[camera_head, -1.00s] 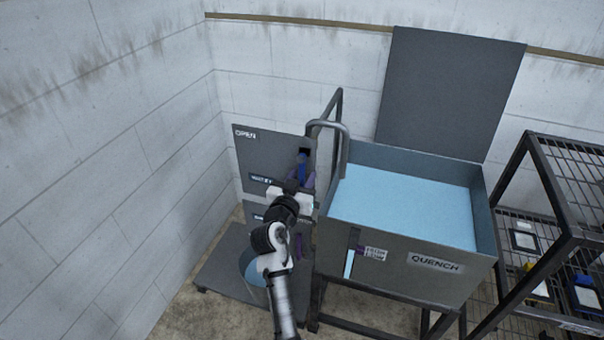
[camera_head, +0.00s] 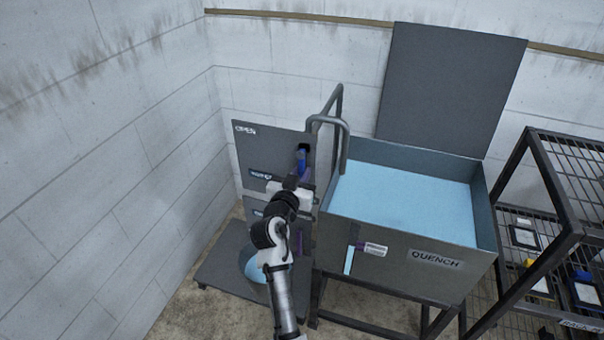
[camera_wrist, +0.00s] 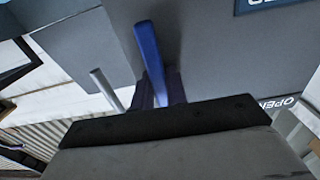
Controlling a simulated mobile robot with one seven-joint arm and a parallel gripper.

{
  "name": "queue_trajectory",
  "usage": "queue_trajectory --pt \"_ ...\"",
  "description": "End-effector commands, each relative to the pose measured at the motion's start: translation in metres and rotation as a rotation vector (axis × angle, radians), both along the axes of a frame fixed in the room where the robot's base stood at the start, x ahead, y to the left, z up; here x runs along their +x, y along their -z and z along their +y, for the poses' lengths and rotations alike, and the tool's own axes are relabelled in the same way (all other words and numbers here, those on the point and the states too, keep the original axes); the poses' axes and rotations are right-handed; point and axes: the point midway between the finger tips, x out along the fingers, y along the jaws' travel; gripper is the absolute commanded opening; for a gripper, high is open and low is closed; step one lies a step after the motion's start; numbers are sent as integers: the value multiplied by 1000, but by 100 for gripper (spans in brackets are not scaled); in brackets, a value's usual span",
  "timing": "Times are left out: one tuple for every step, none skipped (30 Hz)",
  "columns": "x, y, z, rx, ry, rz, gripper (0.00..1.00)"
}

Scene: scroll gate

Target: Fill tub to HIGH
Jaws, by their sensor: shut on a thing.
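The grey QUENCH tub (camera_head: 400,268) stands open with light-blue liquid (camera_head: 400,203) spread across it below the rim. A narrow gauge strip (camera_head: 349,260) on its front shows blue, beside a small purple mark and a label too small to read. A blue lever (camera_head: 301,160) sticks out of a dark slot in the grey panel marked OPEN (camera_head: 250,150). My gripper (camera_head: 303,180) is at this lever. In the wrist view the blue lever (camera_wrist: 150,55) rises between my gripper's fingers (camera_wrist: 160,92), which are shut on it and partly hidden.
A curved grey pipe (camera_head: 340,125) reaches over the tub's left edge. The raised lid (camera_head: 450,90) stands behind the tub. A black wire rack (camera_head: 550,190) is close on the right. A round opening with blue liquid (camera_head: 256,268) sits low beside my arm.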

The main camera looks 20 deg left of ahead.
Motion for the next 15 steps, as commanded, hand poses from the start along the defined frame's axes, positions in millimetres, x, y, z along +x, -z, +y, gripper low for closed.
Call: queue_trajectory --pt "0 3 1 13 -1 -2 0" --pt "0 4 2 22 -1 -1 0" --pt "0 5 3 37 -1 -1 0" --pt "0 5 4 50 -1 -3 0" --pt "0 5 5 66 -1 -6 0" --pt "0 6 7 88 -1 -7 0" --pt "0 6 8 107 -2 -7 0" --pt "0 6 10 128 -3 -9 0" --pt "0 7 12 158 -3 -9 0" --pt "0 7 13 181 -3 -10 0" --pt "0 7 15 207 -3 -13 0" --pt "0 7 17 241 -3 -14 0" --pt "0 6 19 270 -4 -16 0" --pt "0 6 21 297 -4 -16 0" --pt "0 4 23 335 -4 -18 0"
